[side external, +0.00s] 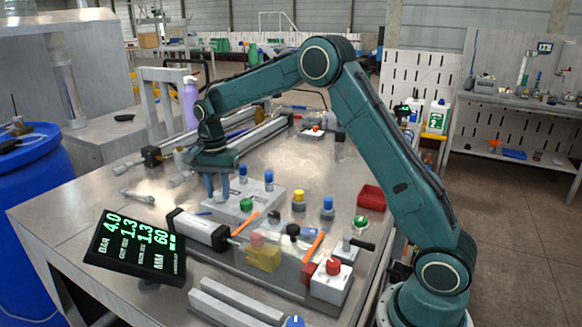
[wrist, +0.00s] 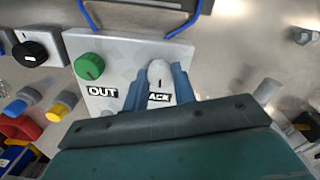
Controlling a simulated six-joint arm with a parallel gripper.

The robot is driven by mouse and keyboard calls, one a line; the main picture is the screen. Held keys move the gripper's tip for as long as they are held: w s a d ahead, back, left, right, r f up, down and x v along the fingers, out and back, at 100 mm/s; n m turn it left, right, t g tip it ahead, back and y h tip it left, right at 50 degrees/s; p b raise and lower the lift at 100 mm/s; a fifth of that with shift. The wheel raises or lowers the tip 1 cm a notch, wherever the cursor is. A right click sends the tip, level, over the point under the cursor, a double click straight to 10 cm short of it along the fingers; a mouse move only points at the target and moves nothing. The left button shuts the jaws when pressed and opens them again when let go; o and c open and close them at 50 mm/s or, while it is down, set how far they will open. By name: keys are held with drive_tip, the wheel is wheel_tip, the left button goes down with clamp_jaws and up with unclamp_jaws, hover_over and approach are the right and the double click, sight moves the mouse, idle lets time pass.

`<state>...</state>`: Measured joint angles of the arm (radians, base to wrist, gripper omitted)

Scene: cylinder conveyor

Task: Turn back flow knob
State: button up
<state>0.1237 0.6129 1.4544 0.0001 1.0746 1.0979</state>
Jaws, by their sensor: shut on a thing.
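The back flow knob (wrist: 158,71) is pale grey with a dark pointer line and sits on a light grey panel block (wrist: 118,50). Its label (wrist: 159,97) is partly covered, with "ACK" readable. My gripper (wrist: 161,84) is shut on this knob, a blue finger on each side. A green knob (wrist: 89,66) labelled "OUT" is to its left on the same block. In the side view my gripper (side external: 218,187) points down at the block (side external: 232,212), and the green knob (side external: 246,203) stands nearer the camera. The grey knob is hidden there.
A display (side external: 134,245) reads 4.0, 1.3, 1.3 and 60. Blue-topped fittings (side external: 268,177) stand behind the block. A cylinder (side external: 200,231), yellow block (side external: 264,256) and red-button box (side external: 332,278) are in front. The table's left part is mostly clear.

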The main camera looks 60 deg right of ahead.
drive_tip(key=n, duration=0.6)
drive_tip(key=shift+n, duration=0.4)
drive_tip(key=n, duration=0.3)
drive_tip(key=shift+n, duration=0.3)
drive_tip(key=n, duration=0.3)
drive_tip(key=shift+n, duration=0.3)
drive_tip(key=n, duration=0.4)
drive_tip(key=shift+n, duration=0.3)
drive_tip(key=n, duration=0.4)
drive_tip(key=shift+r+n, duration=0.1)
drive_tip(key=shift+n, duration=0.3)
drive_tip(key=o, duration=1)
